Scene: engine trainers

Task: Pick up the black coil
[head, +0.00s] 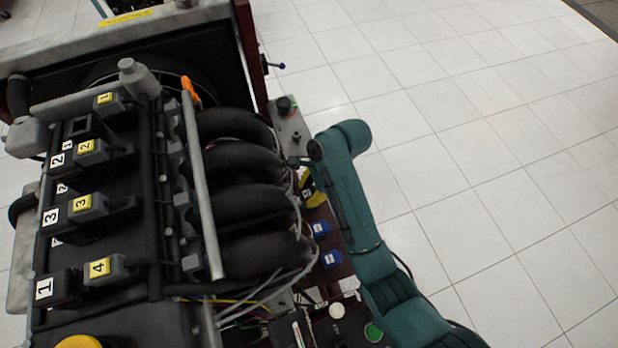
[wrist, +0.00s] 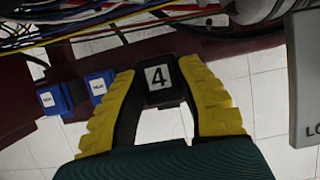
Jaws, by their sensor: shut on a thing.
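A black coil (wrist: 158,92) with a white label reading 4 sits between the yellow fingers of my gripper (wrist: 160,76) in the wrist view. The fingers are shut on its two sides. The coil is at the edge of the maroon frame (wrist: 225,47); I cannot tell whether it still touches it. In the head view my gripper (head: 312,188) is beside the engine's right side, by the black intake pipes, and the held coil is mostly hidden there.
The engine (head: 150,200) fills the left, with several numbered coils on top. Two blue labelled blocks (head: 320,229) (head: 332,258) sit on the frame below my gripper. Coloured wires (wrist: 90,20) run close by. A panel with a green button (head: 373,332) is at the bottom. Tiled floor is clear at right.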

